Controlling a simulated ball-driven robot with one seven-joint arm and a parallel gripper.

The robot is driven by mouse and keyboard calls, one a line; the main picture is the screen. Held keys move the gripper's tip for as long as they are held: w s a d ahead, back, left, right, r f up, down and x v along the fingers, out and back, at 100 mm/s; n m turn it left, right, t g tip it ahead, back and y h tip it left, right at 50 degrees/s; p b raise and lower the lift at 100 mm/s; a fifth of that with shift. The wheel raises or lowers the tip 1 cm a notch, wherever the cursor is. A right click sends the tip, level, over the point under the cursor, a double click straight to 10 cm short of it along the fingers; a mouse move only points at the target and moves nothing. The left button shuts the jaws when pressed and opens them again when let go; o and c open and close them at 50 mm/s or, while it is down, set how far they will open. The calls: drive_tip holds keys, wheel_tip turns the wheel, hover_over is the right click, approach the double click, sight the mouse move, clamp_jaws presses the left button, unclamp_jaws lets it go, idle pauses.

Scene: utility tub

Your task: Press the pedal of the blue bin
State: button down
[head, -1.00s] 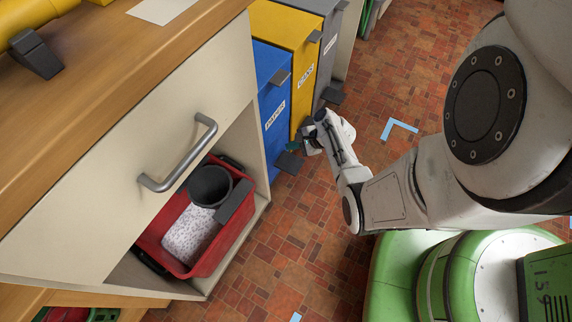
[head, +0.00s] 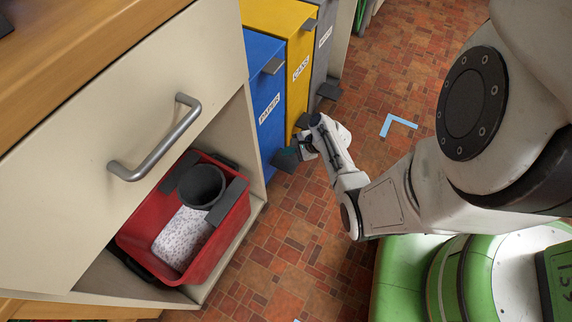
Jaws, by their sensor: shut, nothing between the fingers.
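The blue bin (head: 265,92), labelled PAPER, stands at the left of a row of bins beside the cabinet. Its dark grey pedal (head: 287,161) juts out low at its front, over the floor. My gripper (head: 296,151) is shut and empty. In the picture its fingertips overlap or lie right beside the pedal's upper right edge. I cannot tell whether they touch it. The pedal looks much as before, and the bin's lid looks closed.
A yellow bin (head: 297,60) and a grey bin (head: 325,45) stand beyond the blue one. The cabinet (head: 130,120) at left has a metal handle and holds a red tub (head: 200,262) with a dark pot. The tiled floor (head: 290,245) in front is clear.

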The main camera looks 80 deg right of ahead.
sight(283, 160)
drive_tip(key=shift+f+b, duration=0.85)
drive_tip(key=shift+f, duration=0.7)
idle(0.8)
drive_tip(key=shift+f, duration=0.4)
drive_tip(key=shift+f+b, duration=0.95)
drive_tip(key=shift+b, duration=0.05)
idle(0.9)
drive_tip(key=shift+r, duration=0.15)
drive_tip(key=shift+r+p, duration=1.25)
drive_tip(key=shift+p, duration=0.15)
wheel_tip(283, 160, up, 5)
drive_tip(key=p, duration=0.5)
drive_tip(key=shift+r, duration=0.1)
